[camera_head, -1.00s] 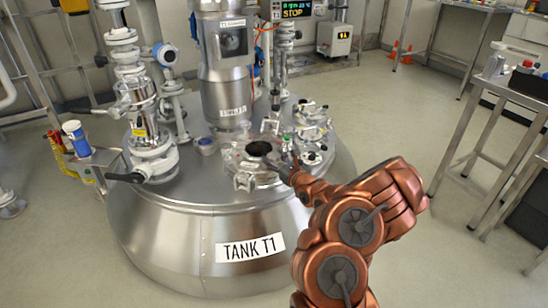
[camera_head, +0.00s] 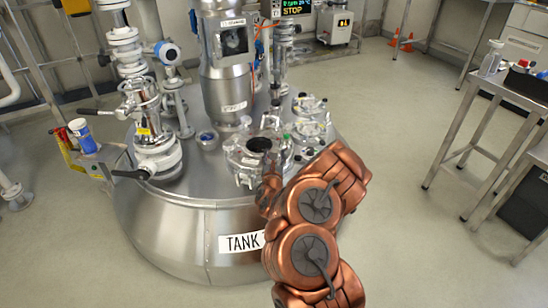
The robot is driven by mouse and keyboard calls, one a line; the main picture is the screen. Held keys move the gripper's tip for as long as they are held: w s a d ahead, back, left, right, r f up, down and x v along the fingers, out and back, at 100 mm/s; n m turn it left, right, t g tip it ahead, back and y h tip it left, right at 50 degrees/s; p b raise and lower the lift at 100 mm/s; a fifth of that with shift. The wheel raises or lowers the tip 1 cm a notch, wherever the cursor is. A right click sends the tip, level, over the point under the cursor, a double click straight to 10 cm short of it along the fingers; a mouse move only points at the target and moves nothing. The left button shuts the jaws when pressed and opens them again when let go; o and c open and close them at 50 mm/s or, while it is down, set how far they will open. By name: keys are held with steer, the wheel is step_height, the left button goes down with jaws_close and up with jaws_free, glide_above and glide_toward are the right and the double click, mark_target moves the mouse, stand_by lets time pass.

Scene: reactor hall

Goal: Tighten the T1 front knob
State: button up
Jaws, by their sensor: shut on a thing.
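The steel tank T1 (camera_head: 190,235) stands in the middle of the head view, with a round hatch (camera_head: 236,158) on its lid. The hatch has a dark round opening in its middle and clamp fittings on its rim. My gripper (camera_head: 271,183) is at the front right edge of the hatch, small and mostly hidden by my copper-coloured arm. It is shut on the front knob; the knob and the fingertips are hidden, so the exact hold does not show.
A tall steel motor column (camera_head: 226,85) rises behind the hatch. Valve piping (camera_head: 150,130) stands at the lid's left. A second fitting (camera_head: 308,106) with a small green part nearby is behind right. A steel bench (camera_head: 497,82) is at the right, with clear floor between.

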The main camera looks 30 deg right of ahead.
steer(key=shift+w+r+m+g+h+b, duration=0.1)
steer(key=shift+m+g+h+b, duration=0.65)
steer(key=shift+b, duration=0.3)
steer(key=shift+h, duration=0.25)
steer(key=shift+r+m, duration=0.1)
steer(key=shift+m, duration=0.15)
steer(key=o, duration=1.2)
steer(key=shift+v, duration=3.75)
